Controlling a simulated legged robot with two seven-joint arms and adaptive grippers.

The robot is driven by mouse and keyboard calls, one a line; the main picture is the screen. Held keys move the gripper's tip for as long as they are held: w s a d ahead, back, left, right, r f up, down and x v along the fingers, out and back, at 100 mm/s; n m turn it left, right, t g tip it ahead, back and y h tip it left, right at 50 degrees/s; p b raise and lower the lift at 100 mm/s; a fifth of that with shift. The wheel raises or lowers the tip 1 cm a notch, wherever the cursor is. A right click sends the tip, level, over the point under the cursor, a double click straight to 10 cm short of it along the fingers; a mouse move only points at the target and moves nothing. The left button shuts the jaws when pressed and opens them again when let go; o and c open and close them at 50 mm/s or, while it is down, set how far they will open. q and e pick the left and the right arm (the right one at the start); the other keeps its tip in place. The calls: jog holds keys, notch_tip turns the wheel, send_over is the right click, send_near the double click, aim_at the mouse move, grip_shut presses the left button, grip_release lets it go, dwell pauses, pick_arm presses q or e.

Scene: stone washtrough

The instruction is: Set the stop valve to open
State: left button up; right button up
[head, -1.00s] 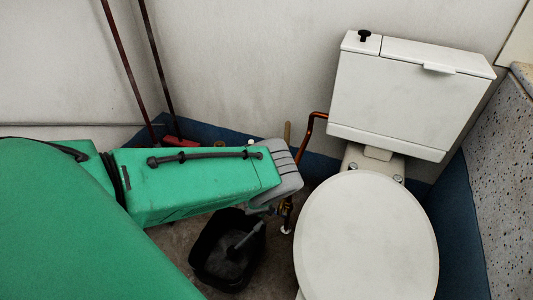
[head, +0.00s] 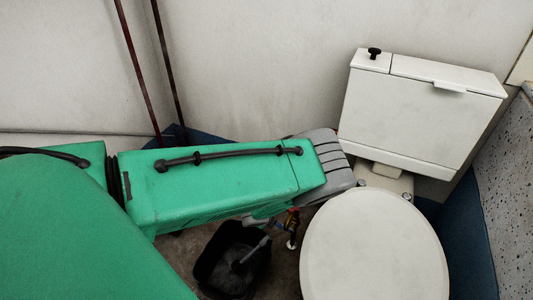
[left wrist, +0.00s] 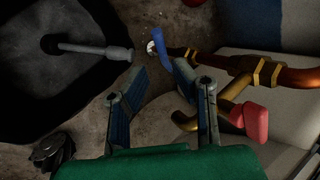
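The pipework with the stop valve shows in the left wrist view: a copper pipe with brass fittings (left wrist: 240,66), a blue lever (left wrist: 162,52) and a red handle (left wrist: 252,121) on a brass branch. I cannot tell which handle belongs to the stop valve. My left gripper (left wrist: 160,74) is open and empty, with the blue lever just beyond and between its fingertips; contact is unclear. In the head view the valve (head: 292,222) is small, beside the toilet, and my left arm hides most of the gripper and pipe. My right gripper is not in view.
A black bin (head: 232,262) with a grey-handled brush stands left of the valve; it also fills the left of the left wrist view (left wrist: 60,95). The toilet (head: 372,250) stands close on the right, its cistern (head: 425,110) against the wall. Two dark pipes (head: 140,75) rise behind my arm.

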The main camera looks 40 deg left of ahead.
pick_arm(q)
jog(key=shift+v, duration=1.3)
